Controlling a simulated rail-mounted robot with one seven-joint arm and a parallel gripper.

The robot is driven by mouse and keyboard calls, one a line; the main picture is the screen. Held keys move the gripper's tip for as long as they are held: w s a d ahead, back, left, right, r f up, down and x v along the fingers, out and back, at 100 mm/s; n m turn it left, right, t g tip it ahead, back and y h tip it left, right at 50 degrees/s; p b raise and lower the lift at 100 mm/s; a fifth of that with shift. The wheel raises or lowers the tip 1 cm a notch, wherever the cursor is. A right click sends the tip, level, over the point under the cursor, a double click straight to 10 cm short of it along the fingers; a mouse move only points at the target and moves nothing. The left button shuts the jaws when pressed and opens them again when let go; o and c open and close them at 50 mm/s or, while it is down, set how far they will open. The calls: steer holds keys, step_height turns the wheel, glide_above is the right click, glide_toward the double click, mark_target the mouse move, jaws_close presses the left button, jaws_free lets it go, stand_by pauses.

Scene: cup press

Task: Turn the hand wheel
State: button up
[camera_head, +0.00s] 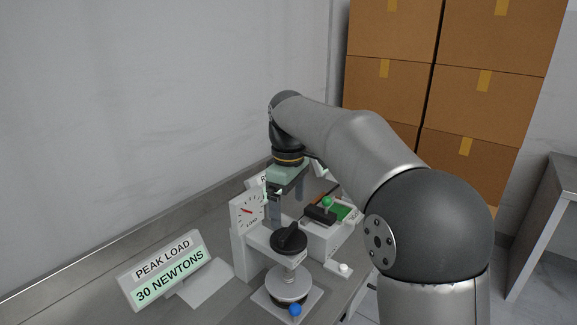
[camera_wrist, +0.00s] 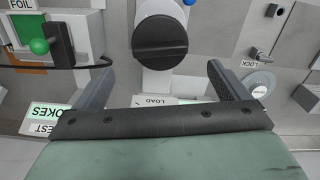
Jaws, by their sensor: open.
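The hand wheel (camera_head: 289,240) is a black round knob with a raised grip bar, on top of the grey press. It also shows in the wrist view (camera_wrist: 160,38) at the top centre, its bar running across the picture. My gripper (camera_head: 286,204) is open and empty, pointing down above and behind the wheel in the head view. In the wrist view its two fingers (camera_wrist: 160,72) stand wide apart, with the wheel ahead of the gap between them. I see no contact with the wheel.
A dial gauge (camera_head: 247,211) marked LOAD stands left of the wheel. A round press plate (camera_head: 288,285) and a blue knob (camera_head: 295,309) sit below it. A box with a green ball knob (camera_head: 327,202) is close on the right. A PEAK LOAD sign (camera_head: 165,270) stands at left.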

mark_target(288, 230)
step_height(288, 230, up, 11)
steer(key=p, duration=0.1)
steer(key=shift+f, duration=0.2)
steer(key=s+d+f+m, duration=0.6)
steer(key=s+f, duration=0.6)
steer(key=s, duration=0.2)
steer(key=s+d+f+m, duration=0.6)
steer(key=s+d+f, duration=0.3)
steer(key=s+f, duration=0.3)
steer(key=s, duration=0.2)
steer(key=shift+s+d+m+t, duration=0.2)
steer(key=shift+s+m+t, duration=0.1)
steer(key=shift+s, duration=0.1)
